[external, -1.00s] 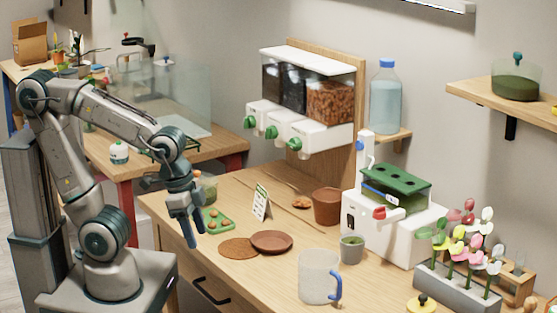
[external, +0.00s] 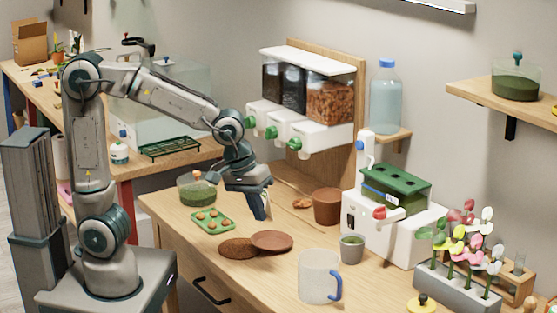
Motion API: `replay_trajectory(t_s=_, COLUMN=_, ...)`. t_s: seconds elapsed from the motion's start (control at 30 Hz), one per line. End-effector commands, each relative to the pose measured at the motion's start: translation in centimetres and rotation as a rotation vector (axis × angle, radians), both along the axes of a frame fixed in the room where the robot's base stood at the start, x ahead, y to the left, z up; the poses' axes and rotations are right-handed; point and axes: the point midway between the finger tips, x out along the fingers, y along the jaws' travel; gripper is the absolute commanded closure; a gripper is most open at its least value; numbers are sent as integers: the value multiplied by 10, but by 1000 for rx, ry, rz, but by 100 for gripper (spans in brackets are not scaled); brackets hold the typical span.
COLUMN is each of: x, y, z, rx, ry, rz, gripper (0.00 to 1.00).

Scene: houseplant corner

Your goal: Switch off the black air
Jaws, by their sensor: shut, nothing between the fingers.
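No part marked as the black air is plain to see. A white machine (external: 410,238) on the bench carries a red-tipped lever (external: 379,213), a blue-tipped tap (external: 360,147) and a small dark panel (external: 350,221). A black fitting (external: 134,41) also shows at the glass tank (external: 160,95) at the back left. I cannot tell which of these is the black air. My gripper (external: 265,215) is shut and empty, pointing down over the bench, left of the brown pot and apart from the machine. It hides the small sign card behind it.
The bench (external: 190,258) holds a green tray (external: 213,220), a green-filled bowl (external: 197,188), two brown discs (external: 271,241), a brown pot (external: 327,206), a small cup (external: 351,249), a clear mug (external: 319,278) and a flower planter (external: 455,288). Dispensers (external: 300,128) hang above.

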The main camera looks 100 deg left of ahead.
Motion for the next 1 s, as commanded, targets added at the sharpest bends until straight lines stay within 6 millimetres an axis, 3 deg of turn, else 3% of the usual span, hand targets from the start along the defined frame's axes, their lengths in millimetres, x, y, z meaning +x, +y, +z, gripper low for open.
replay_trajectory(t_s=0.3, x=57, y=57, z=-2, rx=-76, ry=-54, rz=526, gripper=100)
replay_trajectory(t_s=0.6, x=100, y=112, z=-7, rx=-122, ry=-146, rz=980, gripper=100)
replay_trajectory(t_s=0.8, x=116, y=135, z=-9, rx=-139, ry=-201, rz=1160, gripper=100)
replay_trajectory(t_s=1.0, x=121, y=142, z=-9, rx=-147, ry=-222, rz=1218, gripper=100)
